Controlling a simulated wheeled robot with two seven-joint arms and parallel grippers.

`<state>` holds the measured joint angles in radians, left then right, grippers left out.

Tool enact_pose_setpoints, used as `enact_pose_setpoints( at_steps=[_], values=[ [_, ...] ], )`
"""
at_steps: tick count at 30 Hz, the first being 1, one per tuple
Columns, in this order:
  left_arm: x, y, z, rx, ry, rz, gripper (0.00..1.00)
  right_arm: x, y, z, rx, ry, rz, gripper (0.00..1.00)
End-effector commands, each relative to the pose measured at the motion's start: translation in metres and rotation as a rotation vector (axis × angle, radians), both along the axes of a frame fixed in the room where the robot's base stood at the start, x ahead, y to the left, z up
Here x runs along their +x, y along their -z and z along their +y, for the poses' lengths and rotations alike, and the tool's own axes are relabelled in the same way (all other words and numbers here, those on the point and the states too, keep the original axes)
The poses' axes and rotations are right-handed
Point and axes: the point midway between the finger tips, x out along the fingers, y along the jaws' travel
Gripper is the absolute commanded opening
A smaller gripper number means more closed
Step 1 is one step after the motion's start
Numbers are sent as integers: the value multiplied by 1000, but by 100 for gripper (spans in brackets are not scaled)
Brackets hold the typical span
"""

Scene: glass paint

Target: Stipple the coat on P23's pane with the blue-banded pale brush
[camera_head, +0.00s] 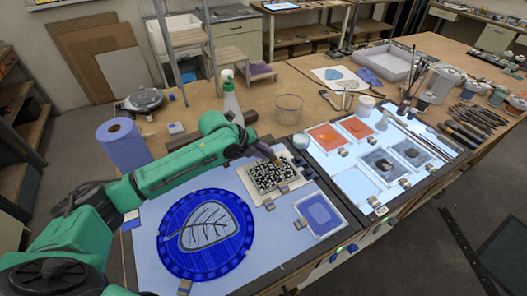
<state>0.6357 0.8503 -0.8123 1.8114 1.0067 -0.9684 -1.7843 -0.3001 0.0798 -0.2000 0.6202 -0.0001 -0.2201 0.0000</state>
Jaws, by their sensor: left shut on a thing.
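My left arm comes in from the left, and its gripper (257,146) is shut on a slim brownish tool that looks like a brush (267,153). Its band colour is too small to make out. The tool's lower end is over or at the far edge of a black-and-white speckled pane (266,178); I cannot tell if they touch. A small blue-coated pane (319,213) lies to the front right of it. A large round blue pane with a pale leaf (208,234) lies at front left. No P23 label is readable. My right gripper is out of view.
A lit panel (358,187) at right carries orange panes (326,137) and grey-patterned panes. A spray bottle (231,100), a glass bowl (289,108) and a blue paper roll (123,145) stand behind. Several tools (470,122) lie at far right.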

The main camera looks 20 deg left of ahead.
Motion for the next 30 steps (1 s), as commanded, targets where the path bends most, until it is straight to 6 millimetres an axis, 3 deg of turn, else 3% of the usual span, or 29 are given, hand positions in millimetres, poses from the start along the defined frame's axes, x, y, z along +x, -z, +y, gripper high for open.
enact_pose_setpoints(
  at_steps=[14, 22, 30],
  values=[
    [0, 1, 0, 0, 0, 1, 0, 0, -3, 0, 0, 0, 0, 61],
    [0, -21, 0, 0, 0, 1, 0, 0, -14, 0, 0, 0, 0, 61],
    [0, -21, 0, 0, 0, 1, 0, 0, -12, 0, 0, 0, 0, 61]
  ],
)
